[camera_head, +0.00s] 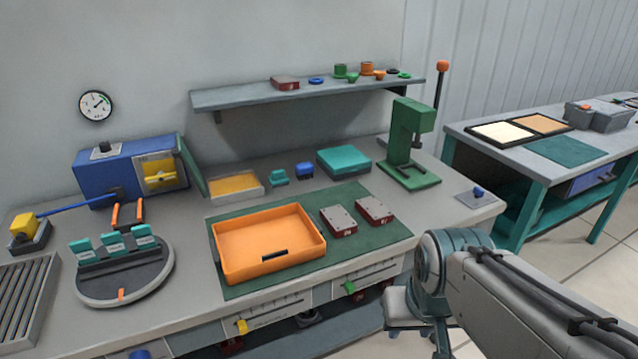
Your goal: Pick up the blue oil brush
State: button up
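A thin blue handle (75,207) at the far left slants up to the right from a yellow block (24,227) in a small grey holder. It looks like the blue oil brush, though its bristles cannot be made out. Its right end meets the front of a blue machine (125,170), and I cannot tell whether they touch. My arm comes in from the lower right and bends downward in front of the bench's right part, well away from the handle. My gripper's fingers do not show.
A round grey turntable (125,286) with teal-topped pieces stands in front of the handle. Metal rollers (22,300) lie at the left edge. An orange tray (230,275) and dark red blocks (338,222) rest on the green mat. A green press (408,150) stands right.

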aim_at(305, 170)
jog(key=k, duration=0.6)
jog(key=z, duration=0.4)
jog(key=i, duration=1.65)
jog(key=u, duration=0.75)
jog(key=i, duration=0.35)
jog(key=u, duration=0.45)
